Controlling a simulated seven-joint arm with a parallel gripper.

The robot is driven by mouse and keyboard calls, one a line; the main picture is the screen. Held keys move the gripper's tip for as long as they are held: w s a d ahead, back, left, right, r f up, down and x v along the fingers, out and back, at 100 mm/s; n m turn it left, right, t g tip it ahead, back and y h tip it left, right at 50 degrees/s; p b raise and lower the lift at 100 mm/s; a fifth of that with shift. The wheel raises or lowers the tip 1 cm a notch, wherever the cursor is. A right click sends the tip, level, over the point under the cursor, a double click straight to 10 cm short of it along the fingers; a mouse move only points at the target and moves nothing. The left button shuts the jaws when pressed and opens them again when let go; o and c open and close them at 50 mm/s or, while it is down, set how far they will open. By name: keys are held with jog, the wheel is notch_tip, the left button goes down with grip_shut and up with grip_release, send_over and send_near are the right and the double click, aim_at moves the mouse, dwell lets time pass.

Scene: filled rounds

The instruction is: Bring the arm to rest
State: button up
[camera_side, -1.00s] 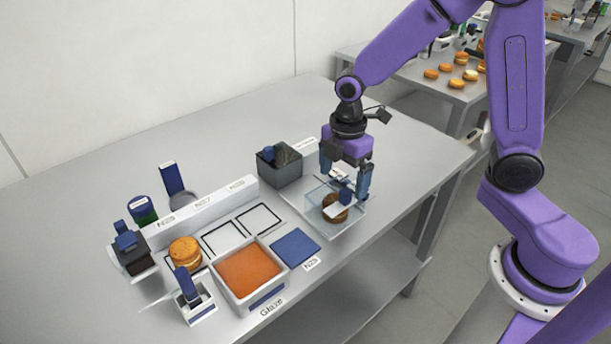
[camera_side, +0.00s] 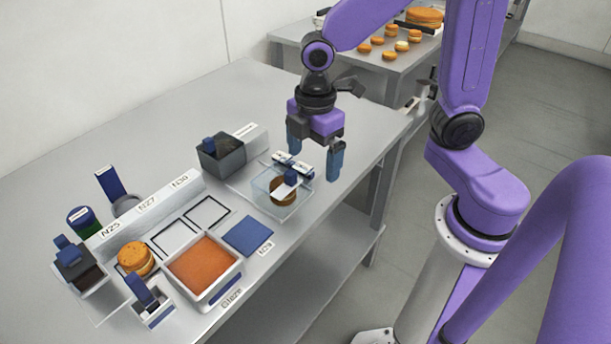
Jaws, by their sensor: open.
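My gripper (camera_side: 315,160) is open and empty, its two blue fingers pointing down above the back right of the table. It hangs above and just behind a clear box (camera_side: 262,187). A brown round (camera_side: 283,192) sits in the clear box, with a blue-handled tool (camera_side: 291,178) over it that partly hides it. The fingers appear apart from the box and the tool.
A filled round (camera_side: 136,258) stands at the left by a white tray of orange glaze (camera_side: 238,268). A blue square (camera_side: 248,235) lies beside the tray. A dark bin (camera_side: 222,160) stands behind. The table's back left (camera_side: 130,135) is clear.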

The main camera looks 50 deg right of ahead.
jog(key=s+d+r+m, duration=0.1)
jog(key=s+d, duration=0.1)
jog(key=s, duration=0.5)
jog(key=s+d+r+m, duration=0.1)
jog(key=s+d+m, duration=0.1)
jog(key=s, duration=0.5)
jog(key=shift+s+r+m, duration=0.2)
jog(key=shift+s+m, duration=0.05)
jog(key=shift+m, duration=0.05)
